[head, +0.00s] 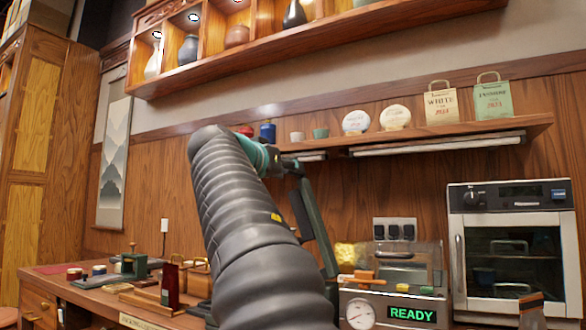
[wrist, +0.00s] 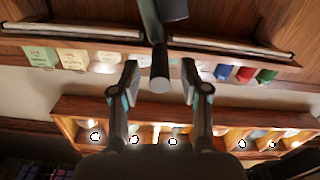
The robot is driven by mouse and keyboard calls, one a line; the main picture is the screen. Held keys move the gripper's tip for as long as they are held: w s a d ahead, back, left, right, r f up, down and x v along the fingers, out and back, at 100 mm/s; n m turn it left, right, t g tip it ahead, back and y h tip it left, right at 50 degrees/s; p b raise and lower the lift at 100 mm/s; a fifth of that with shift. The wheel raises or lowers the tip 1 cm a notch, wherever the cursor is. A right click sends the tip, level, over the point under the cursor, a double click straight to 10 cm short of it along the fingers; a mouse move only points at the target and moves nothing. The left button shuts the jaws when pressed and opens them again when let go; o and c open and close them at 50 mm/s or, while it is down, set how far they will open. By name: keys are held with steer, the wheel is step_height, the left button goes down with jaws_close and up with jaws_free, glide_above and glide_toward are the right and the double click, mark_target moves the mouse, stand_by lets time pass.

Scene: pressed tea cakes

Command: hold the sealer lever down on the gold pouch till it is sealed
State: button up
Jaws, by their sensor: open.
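My gripper (wrist: 159,66) shows in the wrist view with its two fingers spread apart and nothing held between them. It is raised and faces the wall shelf. In the head view my arm fills the middle and I cannot make out the fingers.
A white oven (head: 513,252) stands at the right. A wall shelf (head: 455,138) with paper bags and round cakes runs behind, below a display cabinet (head: 215,62) of vases. The wooden desk (head: 95,295) at left holds a green press (head: 134,263) and several small items.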

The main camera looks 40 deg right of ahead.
steer(key=shift+x, duration=1.65)
jaws_close()
